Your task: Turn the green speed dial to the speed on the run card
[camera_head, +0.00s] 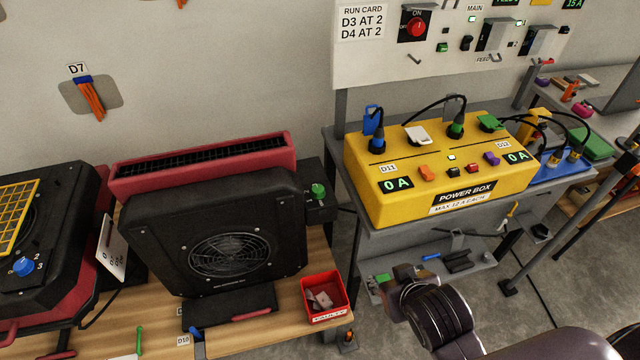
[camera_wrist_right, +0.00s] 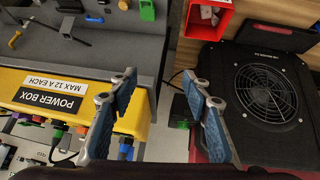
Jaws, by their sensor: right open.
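The green speed dial (camera_head: 318,190) sits on a small black box at the right side of a black and red dryer (camera_head: 230,220). Its setting is too small to read. The run card (camera_head: 362,22) on the wall panel reads "D3 AT 2" and "D4 AT 2". My right gripper (camera_head: 385,287) is in front of the grey bench, below and right of the dial, not touching it. In the right wrist view the gripper (camera_wrist_right: 160,76) has its blue-padded fingers apart and nothing between them. My left gripper is not in view.
A red bin (camera_head: 324,299) stands at the wooden table's front right corner. The yellow power box (camera_head: 440,170) with plugged cables is on the grey bench to the right. Another dryer with a blue dial (camera_head: 23,266) stands at the left. A gap separates table and bench.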

